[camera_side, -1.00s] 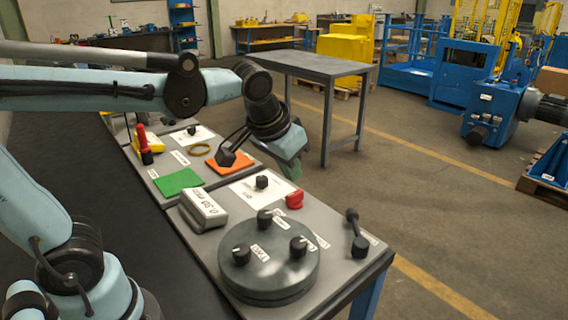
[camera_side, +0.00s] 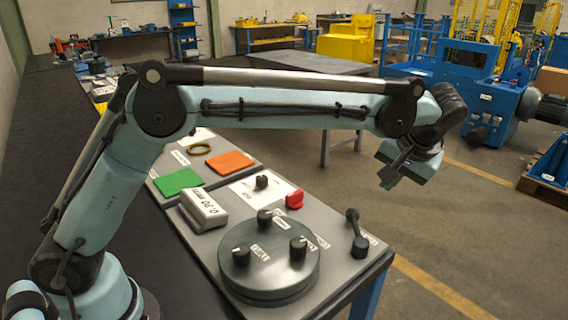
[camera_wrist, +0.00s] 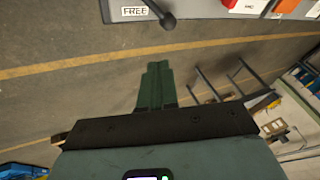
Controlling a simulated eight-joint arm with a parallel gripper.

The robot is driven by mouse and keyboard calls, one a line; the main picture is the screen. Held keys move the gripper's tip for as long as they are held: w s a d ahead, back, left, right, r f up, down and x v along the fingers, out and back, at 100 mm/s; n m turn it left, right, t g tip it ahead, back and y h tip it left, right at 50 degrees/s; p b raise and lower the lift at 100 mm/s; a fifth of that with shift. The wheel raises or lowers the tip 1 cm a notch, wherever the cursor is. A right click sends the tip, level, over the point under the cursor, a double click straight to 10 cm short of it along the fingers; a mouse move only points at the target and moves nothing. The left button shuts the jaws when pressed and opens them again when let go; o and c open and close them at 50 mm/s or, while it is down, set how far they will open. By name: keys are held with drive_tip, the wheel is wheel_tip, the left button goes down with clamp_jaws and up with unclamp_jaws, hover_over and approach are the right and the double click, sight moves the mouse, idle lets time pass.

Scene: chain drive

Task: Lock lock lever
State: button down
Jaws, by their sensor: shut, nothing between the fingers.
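The lock lever (camera_side: 354,222) is a black lever on the right edge of the grey bench panel. It has a thick black base, and its arm slants up and back to a round end. In the wrist view the lever (camera_wrist: 158,10) shows at the top edge, beside a white FREE label (camera_wrist: 133,11); its base is cut off. My gripper (camera_side: 388,181) is in the air past the panel's right edge, above and behind the lever, apart from it. In the wrist view my gripper's green fingers (camera_wrist: 156,75) are together and empty, with floor behind them.
A round grey disc (camera_side: 270,272) with several black knobs stands left of the lever. A red knob (camera_side: 294,199), a grey display box (camera_side: 203,210), a green pad (camera_side: 180,182) and an orange pad (camera_side: 230,161) lie farther back.

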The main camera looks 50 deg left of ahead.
sight(356, 230)
drive_tip(key=shift+n+y, duration=0.6)
drive_tip(key=shift+y, duration=0.1)
drive_tip(key=d+f, duration=0.1)
drive_tip(key=d, duration=0.1)
drive_tip(key=w+d+f, duration=0.1)
drive_tip(key=d+f, duration=0.1)
drive_tip(key=shift+w+d+f, duration=0.15)
drive_tip(key=shift+d+f, duration=0.05)
drive_tip(key=shift+d, duration=0.05)
drive_tip(key=x, duration=1)
drive_tip(key=shift+a+f, duration=0.1)
drive_tip(key=shift+a, duration=0.05)
drive_tip(key=shift+s+a+f, duration=0.1)
drive_tip(key=shift+s+a, duration=0.1)
drive_tip(key=shift+a, duration=0.35)
drive_tip(key=shift+s+a+f, duration=0.1)
drive_tip(key=shift+s+a, duration=0.1)
drive_tip(key=shift+a, duration=0.3)
drive_tip(key=shift+s+a+f, duration=0.1)
drive_tip(key=shift+s+a, duration=0.15)
drive_tip(key=shift+a, duration=0.5)
